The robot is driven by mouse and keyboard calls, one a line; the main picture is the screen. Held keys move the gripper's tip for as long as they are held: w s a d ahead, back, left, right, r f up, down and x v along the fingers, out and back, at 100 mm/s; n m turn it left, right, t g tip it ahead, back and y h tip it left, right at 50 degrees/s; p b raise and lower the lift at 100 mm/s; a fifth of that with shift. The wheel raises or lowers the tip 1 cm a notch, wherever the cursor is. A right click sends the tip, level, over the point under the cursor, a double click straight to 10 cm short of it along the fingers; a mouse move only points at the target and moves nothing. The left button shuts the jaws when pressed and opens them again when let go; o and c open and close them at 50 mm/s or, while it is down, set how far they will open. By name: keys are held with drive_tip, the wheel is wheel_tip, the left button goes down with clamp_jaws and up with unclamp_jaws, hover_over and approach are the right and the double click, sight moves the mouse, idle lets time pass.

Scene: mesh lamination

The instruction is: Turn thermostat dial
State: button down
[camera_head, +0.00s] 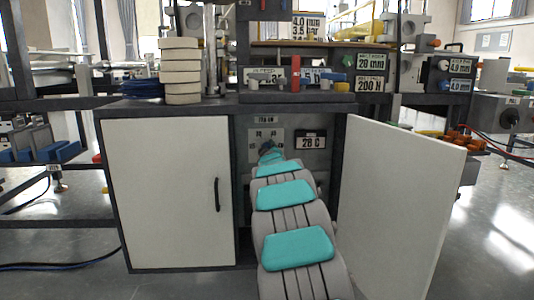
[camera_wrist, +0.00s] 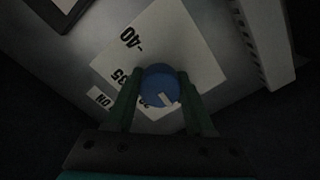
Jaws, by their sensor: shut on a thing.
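The thermostat dial (camera_wrist: 159,84) is a round blue knob with a pale pointer mark, set on a white scale plate (camera_wrist: 185,45) with numbers such as 40 and 35. In the wrist view my gripper (camera_wrist: 158,88) has its two green fingers on either side of the dial, shut on it. In the head view my grey and teal arm reaches into the open cabinet, and my gripper (camera_head: 268,152) is small at the panel. The scale plate shows there too, with the dial mostly hidden. A display (camera_head: 310,141) reading about 28 C is right of it.
The cabinet's left door (camera_head: 168,190) is closed. Its right door (camera_head: 398,205) stands open, close to the right of my arm. Stacked pale rolls (camera_head: 180,70) and a blue pile (camera_head: 142,89) sit on top. A pale ridged part (camera_wrist: 262,40) is right of the dial.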

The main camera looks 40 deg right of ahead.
drive_tip(key=shift+f+n, duration=0.1)
drive_tip(key=shift+n, duration=0.5)
drive_tip(key=shift+c, duration=1.3)
unclamp_jaws()
drive_tip(key=v, duration=0.7)
drive_tip(key=shift+s+a, duration=0.2)
drive_tip(key=shift+s, duration=0.15)
